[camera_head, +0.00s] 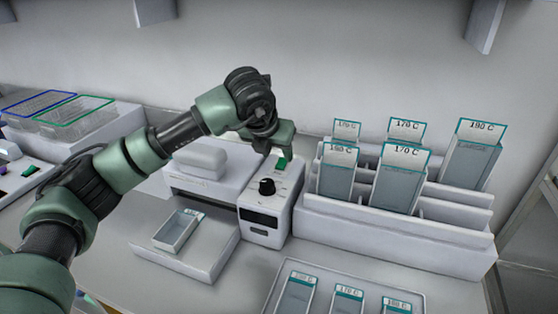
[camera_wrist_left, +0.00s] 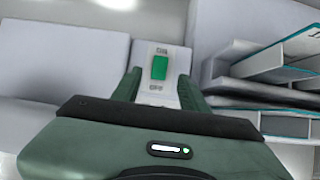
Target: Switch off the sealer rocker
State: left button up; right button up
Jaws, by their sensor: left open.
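The white sealer (camera_head: 262,219) stands in the middle of the counter, with a black knob (camera_head: 267,187) and a dark display on its front. Its green rocker (camera_head: 281,163) is on the top part behind the knob. In the left wrist view the green rocker (camera_wrist_left: 159,68) sits between a label above that seems to read ON and OFF below. My left gripper (camera_head: 279,150) is over the rocker; in the wrist view its open fingers (camera_wrist_left: 158,88) stand on either side of the rocker plate, holding nothing. Which way the rocker is tilted I cannot tell. My right gripper is not in view.
A white rack (camera_head: 395,222) with several labelled pouches stands right of the sealer. A tray (camera_head: 270,293) of pouches lies in front. A small open box (camera_head: 177,231) rests on the sealer's left platform. Boxes with blue and green rims (camera_head: 73,118) stand far left.

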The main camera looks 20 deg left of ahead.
pick_arm(q)
jog(key=v, duration=0.3)
jog(key=shift+s+r, duration=0.1)
jog(key=shift+s, duration=0.05)
